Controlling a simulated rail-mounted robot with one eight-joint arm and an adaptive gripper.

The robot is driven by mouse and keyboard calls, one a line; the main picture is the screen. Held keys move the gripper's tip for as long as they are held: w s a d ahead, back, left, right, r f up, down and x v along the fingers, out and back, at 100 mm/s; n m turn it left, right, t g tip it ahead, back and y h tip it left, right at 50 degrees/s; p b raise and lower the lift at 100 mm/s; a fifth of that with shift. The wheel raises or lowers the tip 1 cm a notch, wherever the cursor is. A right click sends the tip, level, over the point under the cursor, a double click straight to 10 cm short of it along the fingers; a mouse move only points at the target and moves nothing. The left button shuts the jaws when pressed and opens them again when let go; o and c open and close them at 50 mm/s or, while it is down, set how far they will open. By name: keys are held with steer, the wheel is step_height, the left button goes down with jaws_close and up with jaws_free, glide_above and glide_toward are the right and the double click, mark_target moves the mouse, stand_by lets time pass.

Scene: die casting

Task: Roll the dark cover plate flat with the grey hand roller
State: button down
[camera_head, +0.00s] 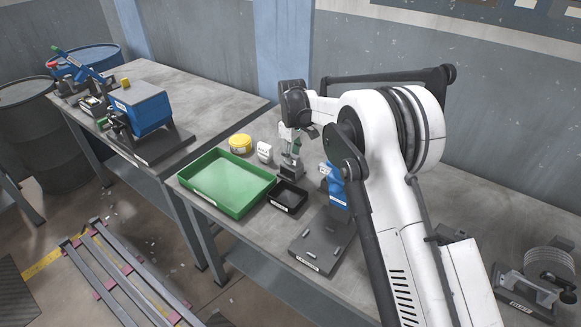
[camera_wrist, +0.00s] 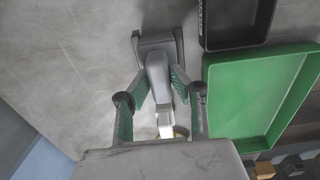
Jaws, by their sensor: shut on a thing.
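My gripper (camera_head: 296,147) is over the back of the near bench, pointing down. In the wrist view its green-padded fingers (camera_wrist: 160,88) are shut on a grey tool with a wide forked end, which looks like the grey hand roller (camera_wrist: 156,68). The roller's lower part (camera_head: 290,168) shows in the head view, at or just above the bench; I cannot tell if it touches. A dark flat plate (camera_head: 312,247) with small light pieces on top lies toward the front edge of the bench; it may be the dark cover plate. Its top is partly screened by my arm.
A green tray (camera_head: 222,209) and a small black tray (camera_head: 272,201) stand left of the plate. A yellow round tin (camera_head: 240,144) and a white item (camera_head: 265,152) are behind. A blue device (camera_head: 335,185) stands beside my arm. A grey fixture (camera_head: 525,292) is at right.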

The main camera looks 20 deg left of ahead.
steer(key=shift+r+p, duration=0.65)
steer(key=shift+r, duration=2.3)
